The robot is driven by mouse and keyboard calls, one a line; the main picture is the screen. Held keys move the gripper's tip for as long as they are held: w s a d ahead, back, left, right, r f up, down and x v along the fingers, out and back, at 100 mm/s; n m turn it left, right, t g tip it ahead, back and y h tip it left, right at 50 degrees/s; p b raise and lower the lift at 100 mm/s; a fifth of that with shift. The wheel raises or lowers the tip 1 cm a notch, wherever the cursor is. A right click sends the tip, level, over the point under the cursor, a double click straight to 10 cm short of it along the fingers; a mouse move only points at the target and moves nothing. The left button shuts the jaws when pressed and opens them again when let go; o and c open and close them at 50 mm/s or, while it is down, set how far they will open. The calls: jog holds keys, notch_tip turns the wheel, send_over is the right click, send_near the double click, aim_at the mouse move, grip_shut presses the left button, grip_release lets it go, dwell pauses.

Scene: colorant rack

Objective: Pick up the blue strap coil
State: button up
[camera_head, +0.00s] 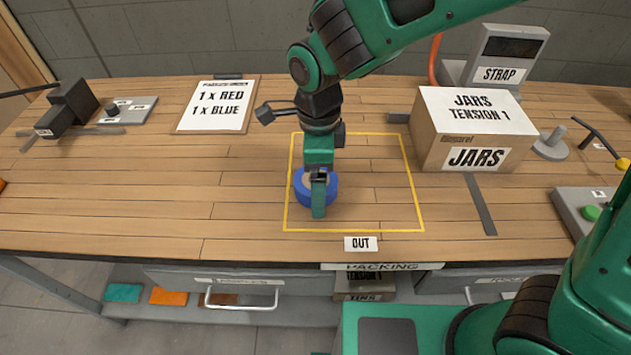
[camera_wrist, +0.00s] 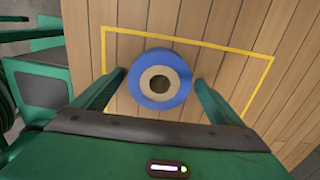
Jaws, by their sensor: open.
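The blue strap coil (camera_head: 330,188) lies flat on the wooden bench inside the yellow outlined square. It is a blue ring with a tan core and a dark central hole, seen from above in the wrist view (camera_wrist: 160,79). My gripper (camera_head: 319,195) is directly over the coil in the head view and hides part of it. In the wrist view my gripper (camera_wrist: 159,82) is open, with one green finger on each side of the coil. A small gap shows between each finger and the coil there. I cannot tell the fingertips' exact height above the bench.
A cardboard JARS box (camera_head: 432,143) stands right of the square, with a STRAP machine (camera_head: 497,62) behind it. A clipboard sheet (camera_head: 216,107) reading 1 x RED, 1 x BLUE lies left.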

jog(key=c, duration=1.3)
jog(key=shift+o, duration=0.2)
jog(key=shift+r, duration=0.2)
